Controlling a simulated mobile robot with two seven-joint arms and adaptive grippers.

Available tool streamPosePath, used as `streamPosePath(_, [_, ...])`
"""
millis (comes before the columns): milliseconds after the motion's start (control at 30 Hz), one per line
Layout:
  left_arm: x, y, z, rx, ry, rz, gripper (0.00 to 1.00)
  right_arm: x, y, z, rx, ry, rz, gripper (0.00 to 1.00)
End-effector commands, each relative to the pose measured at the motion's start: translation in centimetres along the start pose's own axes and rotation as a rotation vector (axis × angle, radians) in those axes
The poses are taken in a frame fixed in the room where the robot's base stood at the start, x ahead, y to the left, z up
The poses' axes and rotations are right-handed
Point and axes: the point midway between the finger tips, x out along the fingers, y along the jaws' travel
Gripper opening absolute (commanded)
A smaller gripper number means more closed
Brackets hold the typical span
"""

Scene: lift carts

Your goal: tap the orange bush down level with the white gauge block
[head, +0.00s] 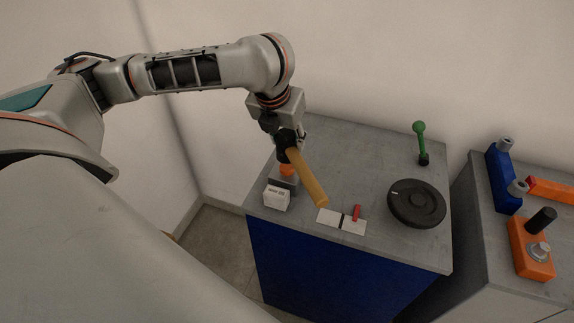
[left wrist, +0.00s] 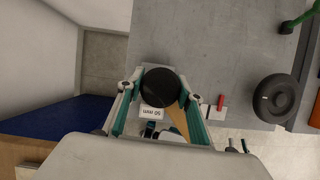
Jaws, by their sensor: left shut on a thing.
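The orange bush (head: 288,170) sits in a dark grey block (head: 285,183) near the left edge of the grey-topped cart. The white gauge block (head: 276,199) stands just in front of it; it also shows, marked 50 mm, in the left wrist view (left wrist: 152,113). My left gripper (head: 286,132) is shut on a mallet with a wooden handle (head: 308,179) and a black head (left wrist: 160,86). The head is over the bush area, and the handle slants down to the right. In the left wrist view the head hides the bush. I cannot tell whether they touch. My right gripper is out of view.
A black round disc (head: 416,203) and a green-topped upright (head: 420,140) are farther right. A second cart holds blue (head: 500,178) and orange (head: 530,252) fixtures. The cart's back middle is clear.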

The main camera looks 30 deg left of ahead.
Motion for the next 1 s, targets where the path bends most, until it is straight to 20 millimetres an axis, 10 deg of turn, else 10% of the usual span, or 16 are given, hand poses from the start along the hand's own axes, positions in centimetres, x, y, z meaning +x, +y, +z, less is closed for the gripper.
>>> streamPosePath(567, [3.2, 0.0, -1.4, -0.001, 0.0, -0.001, 0.04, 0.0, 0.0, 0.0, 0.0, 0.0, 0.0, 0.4])
streamPosePath(1000, [1.3, 0.0, -0.5, -0.001, -0.002, -0.001, 0.04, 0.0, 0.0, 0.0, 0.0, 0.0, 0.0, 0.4])
